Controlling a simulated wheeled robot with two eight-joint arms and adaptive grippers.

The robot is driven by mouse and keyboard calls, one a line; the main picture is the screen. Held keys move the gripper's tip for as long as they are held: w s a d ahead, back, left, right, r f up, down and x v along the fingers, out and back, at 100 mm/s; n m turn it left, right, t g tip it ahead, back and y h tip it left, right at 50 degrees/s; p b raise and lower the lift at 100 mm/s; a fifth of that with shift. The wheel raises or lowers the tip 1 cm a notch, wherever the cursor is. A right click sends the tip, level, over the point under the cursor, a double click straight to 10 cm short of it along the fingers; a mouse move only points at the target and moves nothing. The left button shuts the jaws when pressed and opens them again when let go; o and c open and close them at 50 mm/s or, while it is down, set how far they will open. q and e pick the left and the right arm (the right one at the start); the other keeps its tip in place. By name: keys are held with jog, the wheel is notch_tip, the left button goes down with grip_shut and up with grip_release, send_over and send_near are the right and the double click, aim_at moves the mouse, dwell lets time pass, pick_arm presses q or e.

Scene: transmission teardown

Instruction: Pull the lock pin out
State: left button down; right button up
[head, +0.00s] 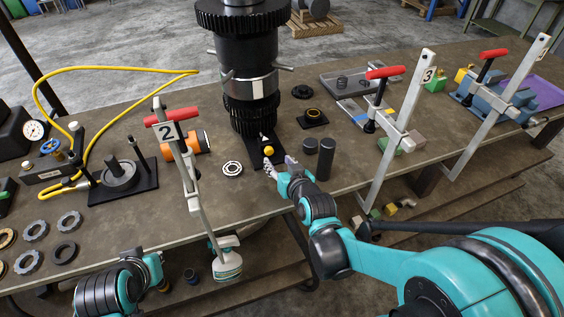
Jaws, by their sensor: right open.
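The lock pin appears to be the small part with a yellow knob (268,151) at the front foot of the tall black gear assembly (247,60). My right gripper (279,165) is open, just in front of and slightly right of the yellow knob, with its fingers toward the assembly's base. I see no clear contact between the fingers and the knob. The pin's shaft is hidden. My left gripper (152,270) is low at the front left, beyond the table's front edge; its fingers cannot be made out clearly.
Two black cylinders (326,158) stand close right of my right gripper. A bearing ring (232,169) lies to its left. Clamps numbered 2 (178,138) and 3 (398,100) rise at the table's front edge. A yellow hose (110,69) and gauge lie left.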

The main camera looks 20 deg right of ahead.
aim_at(270, 152)
jog(key=b+x, duration=0.2)
jog(key=x, duration=0.4)
jog(key=shift+w+f, duration=0.25)
jog(key=shift+w+a+f, duration=0.1)
jog(key=shift+w+f, duration=0.05)
jog(key=shift+w, duration=0.45)
grip_shut()
